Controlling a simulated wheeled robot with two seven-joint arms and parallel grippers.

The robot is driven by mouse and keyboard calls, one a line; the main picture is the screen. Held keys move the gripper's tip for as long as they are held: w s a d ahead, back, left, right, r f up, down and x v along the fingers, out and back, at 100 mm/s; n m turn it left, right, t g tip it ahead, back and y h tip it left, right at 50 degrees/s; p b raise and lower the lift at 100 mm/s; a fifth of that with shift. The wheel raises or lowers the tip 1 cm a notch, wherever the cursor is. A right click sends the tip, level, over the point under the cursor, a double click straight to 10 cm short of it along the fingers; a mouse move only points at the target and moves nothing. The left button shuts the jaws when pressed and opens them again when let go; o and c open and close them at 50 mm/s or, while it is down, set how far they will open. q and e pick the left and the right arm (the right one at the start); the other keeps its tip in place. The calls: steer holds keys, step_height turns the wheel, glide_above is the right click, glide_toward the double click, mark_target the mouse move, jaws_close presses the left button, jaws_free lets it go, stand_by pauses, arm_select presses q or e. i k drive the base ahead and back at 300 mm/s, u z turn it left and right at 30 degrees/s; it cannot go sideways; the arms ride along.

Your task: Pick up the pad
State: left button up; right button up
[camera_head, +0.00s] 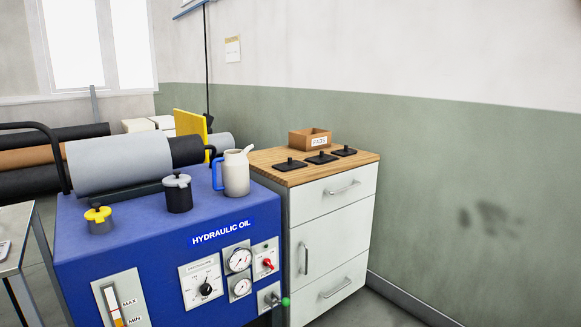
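Three flat black pads with small knobs lie in a slanted row on the wooden top of a white cabinet: a left pad (290,165), a middle pad (321,158) and a right pad (344,151). They lie apart from one another, in front of a small open brown box (309,139) whose white label seems to read "PADS". Whether anything is inside the box cannot be seen. Neither of my grippers shows in the head view, and nothing is seen touching the pads.
The white drawer cabinet (331,228) stands right of a blue hydraulic oil unit (130,245). On the unit stand a white jug (237,174) with a blue handle, a black canister (178,195) and a yellow-capped filler (99,220). A grey roller (120,163) lies behind them.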

mark_target(290, 165)
steer(key=z, duration=0.75)
steer(key=i, duration=2.55)
steer(key=u, duration=1.4)
